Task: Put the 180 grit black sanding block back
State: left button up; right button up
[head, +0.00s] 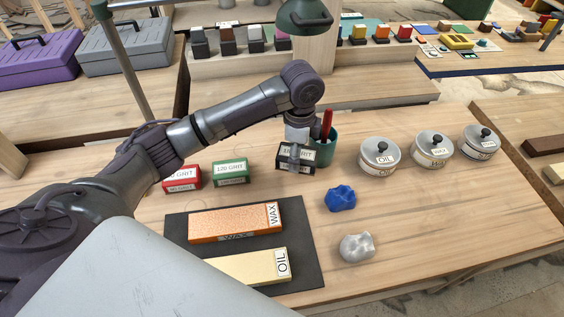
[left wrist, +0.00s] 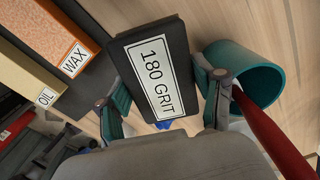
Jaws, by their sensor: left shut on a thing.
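The black sanding block labelled 180 GRIT (head: 289,165) is at the back of the workbench, right of the green block. In the left wrist view the black block (left wrist: 152,65) lies between the fingers of my left gripper (left wrist: 163,98), which is shut on it. In the head view my left gripper (head: 297,152) comes down on the block from above and hides part of its top. I cannot tell whether the block touches the bench. A red block (head: 182,179) and a green 120 GRIT block (head: 230,172) stand to its left. My right gripper is out of view.
A teal cup (head: 326,150) with a red-handled tool stands close beside the black block. Several lidded tins (head: 380,157) stand to the right. Blue (head: 340,198) and grey (head: 357,247) lumps lie in front. A dark mat (head: 310,263) holds WAX and OIL boards.

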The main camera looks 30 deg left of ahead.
pick_arm(q)
jog(key=a+f, duration=0.1)
jog(key=a, duration=0.1)
jog(key=w+a+f, duration=0.1)
jog(key=a, duration=0.1)
jog(key=a+f, duration=0.1)
jog(key=shift+w+a+f, duration=0.15)
jog(key=shift+a+f, duration=0.25)
jog(key=shift+f+p, duration=0.5)
jog(key=shift+f, duration=1.45)
jog(key=shift+f, duration=0.1)
jog(key=o, duration=1.2)
notch_tip(320, 180, up, 12)
jog(key=shift+b, duration=0.3)
